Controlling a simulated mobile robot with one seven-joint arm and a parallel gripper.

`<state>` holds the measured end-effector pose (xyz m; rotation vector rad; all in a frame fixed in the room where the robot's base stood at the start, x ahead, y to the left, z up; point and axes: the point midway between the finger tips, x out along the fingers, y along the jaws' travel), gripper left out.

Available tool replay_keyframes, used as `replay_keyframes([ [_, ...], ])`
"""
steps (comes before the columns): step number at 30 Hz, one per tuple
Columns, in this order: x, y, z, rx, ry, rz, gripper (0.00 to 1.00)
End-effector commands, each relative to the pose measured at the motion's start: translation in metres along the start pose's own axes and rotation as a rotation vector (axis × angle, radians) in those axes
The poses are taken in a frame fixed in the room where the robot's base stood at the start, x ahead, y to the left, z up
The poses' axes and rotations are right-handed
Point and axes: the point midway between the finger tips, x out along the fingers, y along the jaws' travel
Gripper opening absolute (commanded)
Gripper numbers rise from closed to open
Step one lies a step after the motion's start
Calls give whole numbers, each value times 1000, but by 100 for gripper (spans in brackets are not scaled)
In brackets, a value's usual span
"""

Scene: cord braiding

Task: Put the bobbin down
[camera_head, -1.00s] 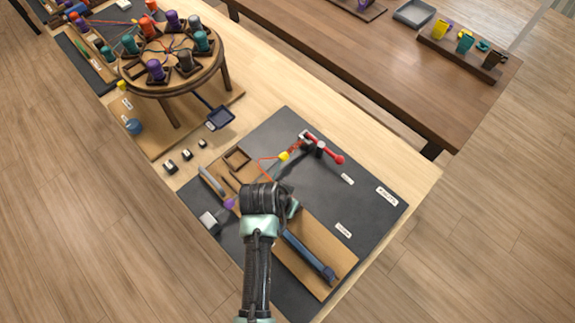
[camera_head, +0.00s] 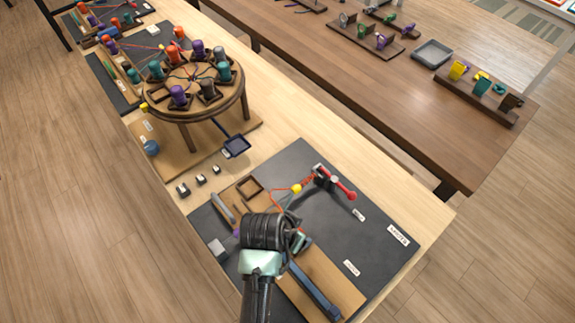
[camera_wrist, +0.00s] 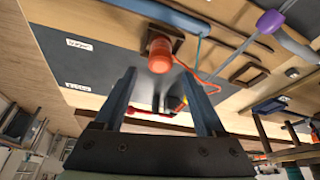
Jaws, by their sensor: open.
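An orange bobbin (camera_wrist: 160,54) stands in a dark square holder (camera_wrist: 176,43) in the wrist view. My gripper (camera_wrist: 160,76) is open, its two blue-grey fingers apart, with the bobbin showing between and just beyond the tips. I cannot tell how close the fingers are to it. An orange cord (camera_wrist: 205,82) runs from the bobbin to the right. In the head view my gripper (camera_head: 300,238) is over the wooden board (camera_head: 325,272) on the dark mat (camera_head: 375,215), and my wrist hides the bobbin there.
A red-handled clamp (camera_head: 338,184) with a yellow piece (camera_head: 296,188) holds cords behind my gripper. An empty square wooden frame (camera_head: 250,188) and a blue bar (camera_head: 315,292) lie nearby. A round braiding stand (camera_head: 195,101) with several bobbins stands farther back left. The mat's right side is mostly clear.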

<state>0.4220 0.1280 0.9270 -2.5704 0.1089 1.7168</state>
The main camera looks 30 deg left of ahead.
Motion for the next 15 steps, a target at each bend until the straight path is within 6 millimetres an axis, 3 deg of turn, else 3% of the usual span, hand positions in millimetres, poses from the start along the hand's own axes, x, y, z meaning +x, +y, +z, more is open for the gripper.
replay_keyframes([
  [9,-59,0,0,0,2,-2,72],
  [15,-76,0,0,-1,0,-1,72],
])
